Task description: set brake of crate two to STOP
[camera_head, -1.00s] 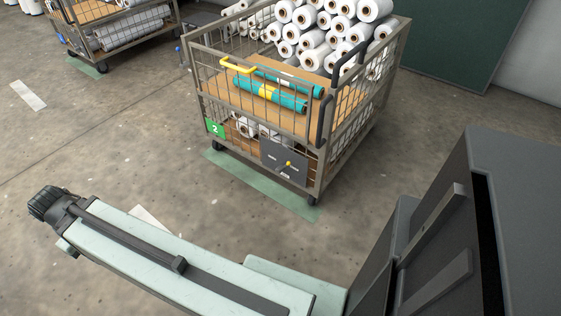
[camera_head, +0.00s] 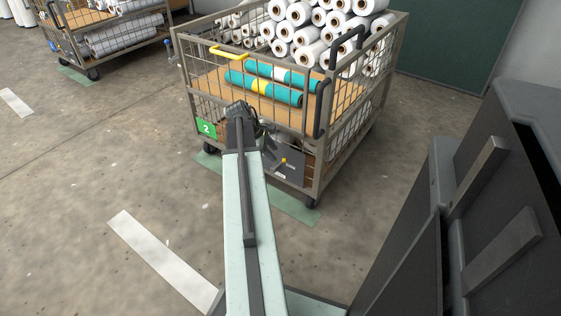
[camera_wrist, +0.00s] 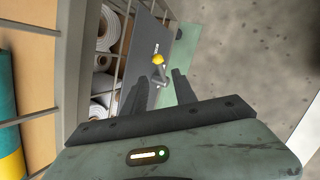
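Crate two (camera_head: 184,97) is a wire-mesh cart with a green "2" sign (camera_head: 206,128) on its front. A dark brake panel (camera_head: 296,174) with a yellow-knobbed lever (camera_head: 283,161) sits low on its front right; my arm hides the panel's left part. In the wrist view the yellow knob (camera_wrist: 158,59) and the panel (camera_wrist: 146,50) lie beyond the fingers. My gripper (camera_wrist: 156,88) is open and empty, its two dark fingers apart, short of the knob. In the head view the gripper (camera_head: 266,145) is partly hidden behind my wrist. The lever's marked setting is too small to read.
Another cart (camera_head: 120,40) stands at the back left.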

